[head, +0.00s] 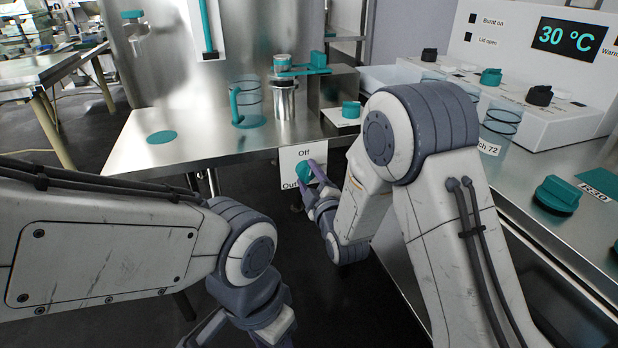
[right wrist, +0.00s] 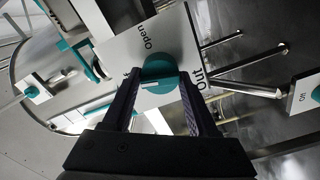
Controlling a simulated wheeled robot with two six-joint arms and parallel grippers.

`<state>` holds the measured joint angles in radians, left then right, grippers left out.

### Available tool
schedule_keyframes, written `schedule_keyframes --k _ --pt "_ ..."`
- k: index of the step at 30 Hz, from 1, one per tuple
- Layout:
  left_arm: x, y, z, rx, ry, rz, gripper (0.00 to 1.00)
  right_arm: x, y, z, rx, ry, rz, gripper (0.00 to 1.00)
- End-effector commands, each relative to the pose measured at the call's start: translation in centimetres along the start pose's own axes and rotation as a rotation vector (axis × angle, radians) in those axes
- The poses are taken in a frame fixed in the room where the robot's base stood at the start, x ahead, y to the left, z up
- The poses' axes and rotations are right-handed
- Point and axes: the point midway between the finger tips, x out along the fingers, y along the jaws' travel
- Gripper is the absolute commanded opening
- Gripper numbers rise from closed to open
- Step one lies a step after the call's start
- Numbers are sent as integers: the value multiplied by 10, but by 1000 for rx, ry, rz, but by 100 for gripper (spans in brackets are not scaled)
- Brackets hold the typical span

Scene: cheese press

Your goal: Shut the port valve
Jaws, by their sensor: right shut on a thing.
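The port valve is a round teal knob (head: 303,172) on a white plate (head: 291,156), which hangs at the front edge of the steel table. My right gripper (head: 313,180) is shut on the knob from the right. In the right wrist view the knob (right wrist: 161,70) sits between the two dark fingers (right wrist: 160,84). "Open" and "Out" can be read there; another label is mostly hidden by a finger. A small pale mark shows on the knob's near side. My left gripper (head: 237,332) is low at the bottom edge, cut off by the frame.
On the steel table (head: 180,124) stand a clear jug with a teal handle (head: 246,100) and a metal cylinder (head: 285,100) under a teal lever. The counter at right holds a control panel (head: 530,75) reading 30 °C and several knobs. Open floor lies below the table.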

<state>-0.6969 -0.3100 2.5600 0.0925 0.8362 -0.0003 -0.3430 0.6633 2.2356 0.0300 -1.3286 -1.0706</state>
Motion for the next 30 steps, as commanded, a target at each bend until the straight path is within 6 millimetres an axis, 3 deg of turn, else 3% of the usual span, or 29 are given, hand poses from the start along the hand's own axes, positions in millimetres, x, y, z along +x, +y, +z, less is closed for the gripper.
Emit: schedule_keyframes --k 13,30 --pt "3 0 0 0 0 0 50 0 -1 0 -228 0 -2 3" --pt "3 0 0 0 0 0 50 0 -1 0 -263 1 -3 3"
